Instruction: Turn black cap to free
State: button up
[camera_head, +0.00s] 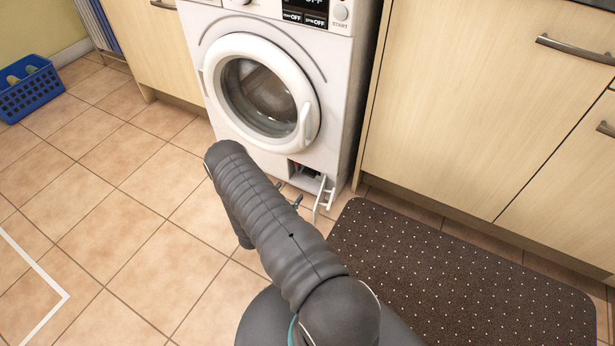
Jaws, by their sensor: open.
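The white washing machine (285,165) stands against the cabinets. Its small service hatch at the lower right is open, with the white flap (325,197) swung outward. Inside the opening it is dark with a small reddish spot, and I cannot clearly make out the black cap there. My gripper (290,194) is mostly hidden behind my grey arm. Its fingertips show just in front of and to the left of the open hatch, near the floor. It is open, and I see nothing held in it.
The machine's round door (262,88) is closed above the hatch. A dark dotted mat (460,280) lies on the floor at right, in front of wooden cabinets (460,100). A blue basket (30,90) stands at far left.

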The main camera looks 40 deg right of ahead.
aim_at(310, 172)
jog(key=shift+n+t+y, duration=0.3)
jog(key=shift+n+t, duration=0.3)
jog(key=w+d+f, duration=0.1)
jog(key=d, duration=0.3)
jog(key=w+d+f, duration=0.1)
jog(key=d, duration=0.3)
jog(key=w+d+f, duration=0.1)
jog(key=w+d, duration=0.1)
jog(key=d, duration=0.2)
jog(key=shift+f, duration=0.4)
jog(key=c, duration=1.2)
